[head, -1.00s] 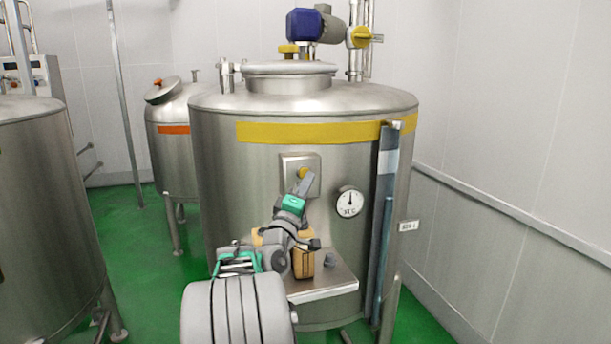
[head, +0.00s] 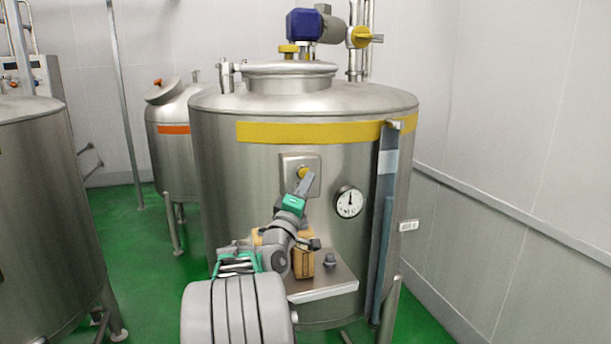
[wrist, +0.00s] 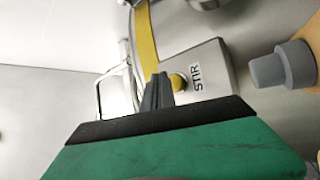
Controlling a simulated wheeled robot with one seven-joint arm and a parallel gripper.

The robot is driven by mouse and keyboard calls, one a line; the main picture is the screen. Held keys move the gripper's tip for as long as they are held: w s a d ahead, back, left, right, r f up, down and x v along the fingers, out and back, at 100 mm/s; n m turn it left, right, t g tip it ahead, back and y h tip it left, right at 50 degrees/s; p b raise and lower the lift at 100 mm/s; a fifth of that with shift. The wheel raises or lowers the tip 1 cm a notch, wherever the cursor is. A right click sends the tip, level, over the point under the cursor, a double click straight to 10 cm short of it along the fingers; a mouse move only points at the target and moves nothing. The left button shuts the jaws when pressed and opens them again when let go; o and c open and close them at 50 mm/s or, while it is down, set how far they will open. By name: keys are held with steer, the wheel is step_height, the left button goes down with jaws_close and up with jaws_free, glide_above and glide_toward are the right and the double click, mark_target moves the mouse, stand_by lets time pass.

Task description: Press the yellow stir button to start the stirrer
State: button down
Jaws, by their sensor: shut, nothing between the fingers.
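The yellow stir button (head: 303,172) sits on a small steel box (head: 313,166) on the front of the large steel tank (head: 240,200), below its yellow band. In the wrist view the button (wrist: 178,82) is beside a label reading STIR (wrist: 196,78). My gripper (head: 307,180) is shut and empty, its fingertips right at the button's lower edge in the head view. In the wrist view the fingertips (wrist: 157,80) overlap the button's side. I cannot tell whether they touch it or whether it is pushed in.
A round dial (head: 350,202) is right of the box. A steel shelf (head: 335,284) below carries tan blocks (head: 303,262) and a small grey knob-like item (head: 330,260). Another tank (head: 45,200) stands left.

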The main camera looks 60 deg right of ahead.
stand_by(0.3)
steer(key=shift+w+d, duration=0.35)
steer(key=shift+w+d, duration=0.3)
stand_by(0.7)
steer(key=shift+s+a+b, duration=0.45)
steer(key=shift+s+a, duration=0.2)
steer(key=s+a+b, duration=0.1)
steer(key=s+a, duration=0.3)
steer(key=shift+s+a, duration=0.1)
stand_by(0.4)
